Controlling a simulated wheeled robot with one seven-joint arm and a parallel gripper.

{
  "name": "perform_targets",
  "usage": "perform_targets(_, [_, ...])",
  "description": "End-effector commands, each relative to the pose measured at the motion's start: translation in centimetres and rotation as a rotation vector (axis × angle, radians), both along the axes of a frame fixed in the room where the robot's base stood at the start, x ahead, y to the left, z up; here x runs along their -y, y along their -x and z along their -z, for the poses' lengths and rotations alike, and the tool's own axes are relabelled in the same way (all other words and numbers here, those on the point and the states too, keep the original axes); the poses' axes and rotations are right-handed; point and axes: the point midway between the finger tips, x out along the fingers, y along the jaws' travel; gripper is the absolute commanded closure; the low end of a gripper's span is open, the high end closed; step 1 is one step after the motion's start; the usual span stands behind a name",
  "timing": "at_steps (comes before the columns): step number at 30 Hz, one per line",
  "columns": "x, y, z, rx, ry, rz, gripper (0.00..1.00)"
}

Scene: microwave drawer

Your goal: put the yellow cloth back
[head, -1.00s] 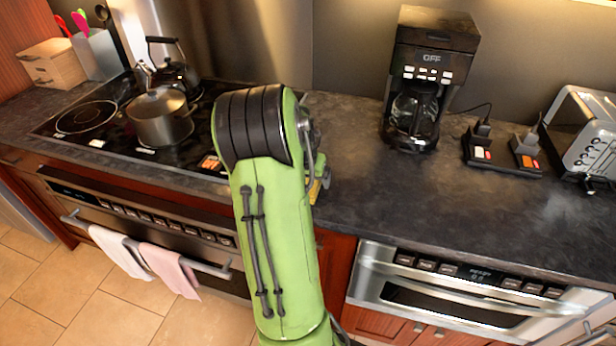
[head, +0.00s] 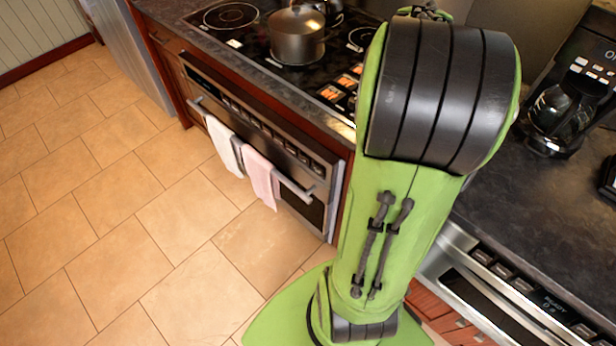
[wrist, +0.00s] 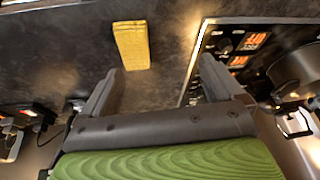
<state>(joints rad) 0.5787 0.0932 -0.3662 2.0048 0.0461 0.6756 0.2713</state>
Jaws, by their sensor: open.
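The yellow cloth (wrist: 131,45) is a small folded yellow rectangle lying on the dark countertop (wrist: 60,65) in the wrist view. My gripper (wrist: 160,78) is open and empty over the counter. The cloth lies beyond the fingertips, closer to the left finger's line, apart from both fingers. In the head view my green arm hides both the gripper and the cloth. A white towel (head: 223,143) and a pink towel (head: 261,177) hang on the oven handle (head: 297,188).
The cooktop (head: 330,82) with a steel pot (head: 297,38) is left of my arm in the head view. The coffee maker (head: 560,105) stands on the counter to the right. A built-in microwave drawer (head: 490,295) is below it. The tiled floor (head: 120,190) at left is clear.

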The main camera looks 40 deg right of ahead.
Motion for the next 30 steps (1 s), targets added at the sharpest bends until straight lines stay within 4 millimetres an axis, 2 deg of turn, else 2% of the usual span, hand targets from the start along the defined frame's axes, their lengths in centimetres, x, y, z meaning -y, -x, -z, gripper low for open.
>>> perform_targets(1, [-4.1,-1.6,-1.5,0.034,-0.006,-0.132,0.06])
perform_targets(2, [-6.9,-2.3,-2.2,0.047,-0.011,-0.222,0.06])
perform_targets(3, [-10.6,-2.8,-3.1,0.062,-0.015,-0.347,0.06])
perform_targets(5, [-16.2,-2.6,-4.1,0.077,-0.012,-0.54,0.06])
perform_targets(6, [-19.7,-1.9,-4.5,0.085,-0.003,-0.672,0.06])
perform_targets(9, [-26.4,1.1,-4.8,0.089,0.04,-0.962,0.06])
perform_targets(12, [-29.9,3.9,-4.2,0.083,0.084,-1.153,0.06])
perform_targets(16, [-31.2,5.3,-3.8,0.075,0.108,-1.237,0.06])
perform_targets(30, [-31.1,5.2,-3.8,0.075,0.107,-1.233,0.06])
